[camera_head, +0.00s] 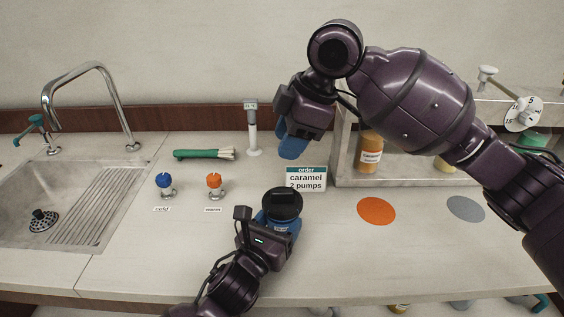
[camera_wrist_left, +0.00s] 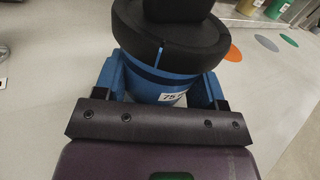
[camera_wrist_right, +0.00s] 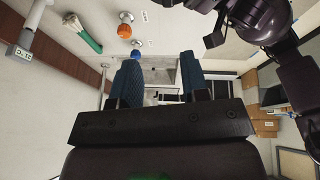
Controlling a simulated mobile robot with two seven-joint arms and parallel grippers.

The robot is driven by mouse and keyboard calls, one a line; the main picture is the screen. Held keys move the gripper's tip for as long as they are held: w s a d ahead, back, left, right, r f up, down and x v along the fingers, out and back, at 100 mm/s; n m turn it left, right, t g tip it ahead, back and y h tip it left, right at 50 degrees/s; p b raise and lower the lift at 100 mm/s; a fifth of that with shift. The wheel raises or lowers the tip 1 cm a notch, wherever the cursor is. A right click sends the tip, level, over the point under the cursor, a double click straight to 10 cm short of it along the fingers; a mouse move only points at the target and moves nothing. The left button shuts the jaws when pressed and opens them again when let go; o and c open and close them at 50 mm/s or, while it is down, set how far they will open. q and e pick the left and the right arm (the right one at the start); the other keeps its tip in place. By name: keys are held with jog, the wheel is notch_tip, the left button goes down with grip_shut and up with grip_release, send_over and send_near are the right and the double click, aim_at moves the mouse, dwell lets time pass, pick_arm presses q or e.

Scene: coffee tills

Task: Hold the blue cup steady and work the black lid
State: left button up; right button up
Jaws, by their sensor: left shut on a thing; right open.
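The blue cup (camera_head: 287,224) stands upright on the counter in front of the order card, with the black lid (camera_head: 283,201) on top. In the left wrist view the cup (camera_wrist_left: 158,88) is between the blue fingers of my left gripper (camera_wrist_left: 160,94), which is shut on its body below the lid (camera_wrist_left: 170,40). A blue mark shows on the lid's rim. My right gripper (camera_head: 292,147) is open and empty, raised above the counter behind the cup. In the right wrist view its blue fingers (camera_wrist_right: 160,72) are apart with nothing between them.
The order card (camera_head: 306,179) reads "caramel 2 pumps". An orange disc (camera_head: 376,211) and a grey disc (camera_head: 465,208) lie to the right. A shelf with a caramel-coloured bottle (camera_head: 369,152) stands behind.

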aim_at(282, 190)
jog(key=f+h, duration=0.1)
jog(key=a+f+h, duration=0.1)
jog(key=h, duration=0.1)
jog(key=f+h, duration=0.1)
jog(key=shift+s+a+f, duration=0.1)
jog(key=shift+a+f, duration=0.15)
jog(key=shift+d+f+m+g+h, duration=0.2)
jog(key=shift+f+m+g+h, duration=0.1)
jog(key=shift+m+g, duration=0.15)
jog(key=shift+s+f, duration=0.1)
jog(key=shift+f, duration=3.45)
jog(key=shift+c, duration=0.4)
grip_shut()
